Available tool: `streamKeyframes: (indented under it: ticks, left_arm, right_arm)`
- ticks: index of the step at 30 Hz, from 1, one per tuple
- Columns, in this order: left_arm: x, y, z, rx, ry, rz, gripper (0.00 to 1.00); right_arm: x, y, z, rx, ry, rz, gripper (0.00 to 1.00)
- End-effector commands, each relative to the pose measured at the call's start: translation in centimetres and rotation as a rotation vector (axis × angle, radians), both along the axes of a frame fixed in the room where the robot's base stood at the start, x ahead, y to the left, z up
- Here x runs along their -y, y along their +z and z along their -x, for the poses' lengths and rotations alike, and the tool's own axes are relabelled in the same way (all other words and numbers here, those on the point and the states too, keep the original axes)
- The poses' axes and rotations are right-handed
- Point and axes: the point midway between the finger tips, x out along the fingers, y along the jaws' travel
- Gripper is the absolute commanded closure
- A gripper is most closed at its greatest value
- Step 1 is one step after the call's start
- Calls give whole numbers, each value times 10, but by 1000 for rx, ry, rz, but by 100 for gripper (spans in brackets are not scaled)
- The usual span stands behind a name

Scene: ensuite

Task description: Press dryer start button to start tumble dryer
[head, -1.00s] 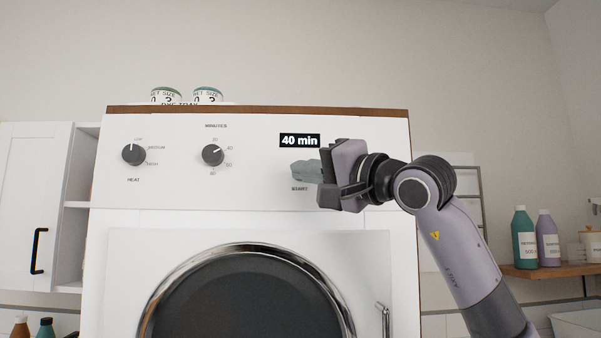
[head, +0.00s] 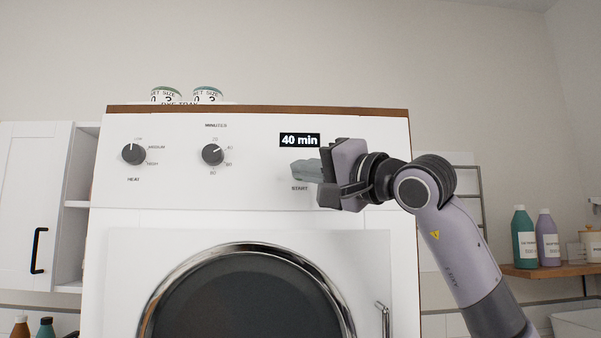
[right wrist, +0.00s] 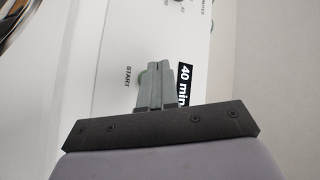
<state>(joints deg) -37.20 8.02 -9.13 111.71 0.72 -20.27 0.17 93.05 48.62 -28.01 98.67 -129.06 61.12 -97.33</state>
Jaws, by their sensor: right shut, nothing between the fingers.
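The white tumble dryer (head: 250,170) faces me, with its round door (head: 250,300) below the control panel. Its display (head: 300,140) reads "40 min". My right gripper (head: 298,168) is shut and empty, its fingertips in front of the panel just above the "START" label. In the right wrist view the shut fingers (right wrist: 155,70) point at the panel, between the START label and the display. The start button (right wrist: 139,80) shows only as a small grey edge beside the fingers; the rest is hidden behind them. I cannot tell whether the fingertips touch it. My left gripper is not in view.
A heat knob (head: 133,154) and a minutes knob (head: 213,155) sit on the panel to the left. Two cans (head: 207,95) stand on the dryer top. A shelf with bottles (head: 524,238) is at the right. A white cabinet (head: 30,200) is at the left.

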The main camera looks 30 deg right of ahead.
Motion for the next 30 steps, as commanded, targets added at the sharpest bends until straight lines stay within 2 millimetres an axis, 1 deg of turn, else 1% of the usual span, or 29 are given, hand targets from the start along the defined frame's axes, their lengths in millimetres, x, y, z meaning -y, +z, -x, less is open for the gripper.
streamKeyframes:
  ticks: [17, 24, 30]
  left_arm:
    - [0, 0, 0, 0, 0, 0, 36]
    - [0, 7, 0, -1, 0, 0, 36]
    - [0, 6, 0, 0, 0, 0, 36]
  right_arm:
    - [0, 0, 0, 0, 0, 0, 100]
    - [4, 1, -7, -1, -1, 0, 100]
    - [5, 0, -8, 0, 0, 0, 100]
